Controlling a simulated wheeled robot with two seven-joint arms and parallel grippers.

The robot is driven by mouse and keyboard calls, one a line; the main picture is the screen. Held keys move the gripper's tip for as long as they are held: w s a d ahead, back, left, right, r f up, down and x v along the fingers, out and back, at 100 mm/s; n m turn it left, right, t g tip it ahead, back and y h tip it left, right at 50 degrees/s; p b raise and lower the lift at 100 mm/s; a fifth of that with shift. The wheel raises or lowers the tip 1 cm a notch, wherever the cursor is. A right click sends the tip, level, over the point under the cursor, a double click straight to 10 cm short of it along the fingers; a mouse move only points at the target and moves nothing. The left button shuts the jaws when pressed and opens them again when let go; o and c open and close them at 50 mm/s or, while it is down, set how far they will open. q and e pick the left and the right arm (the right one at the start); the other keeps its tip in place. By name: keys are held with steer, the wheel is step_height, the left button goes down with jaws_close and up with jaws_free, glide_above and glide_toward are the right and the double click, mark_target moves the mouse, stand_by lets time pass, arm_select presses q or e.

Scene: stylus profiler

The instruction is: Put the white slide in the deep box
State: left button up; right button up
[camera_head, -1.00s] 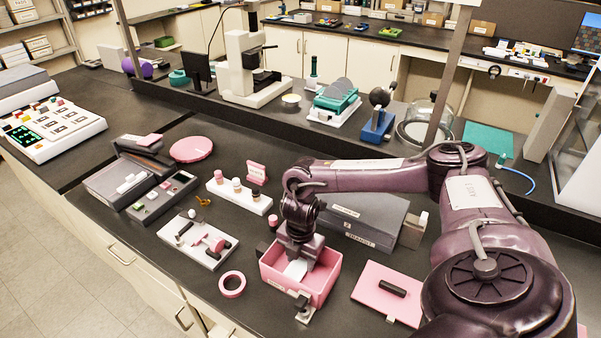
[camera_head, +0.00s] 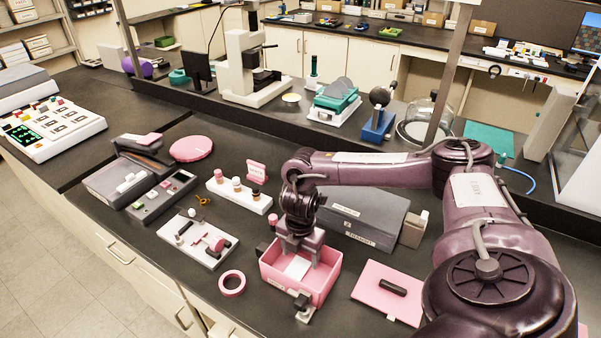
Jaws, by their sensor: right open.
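The white slide (camera_head: 297,267) lies inside the pink deep box (camera_head: 318,284), seemingly on its floor. The box is open at the top and stands near the front edge of the dark bench. My right gripper (camera_head: 299,256) points down over the box, with its fingers apart above the slide and not holding it. The fingertips are small in the picture, so their exact height above the slide is hard to tell. My left gripper is not in view.
A pink lid with a black handle (camera_head: 376,293) lies right of the box. A pink ring (camera_head: 232,283) lies to its left. A grey case (camera_head: 362,215) stands behind, and a white fixture plate (camera_head: 185,246) lies further left.

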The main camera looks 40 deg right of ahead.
mark_target(300, 263)
step_height(300, 263, up, 4)
steer(key=shift+w+f+b, duration=0.1)
steer(key=shift+b, duration=0.25)
step_height(300, 263, up, 6)
steer(key=p, duration=0.3)
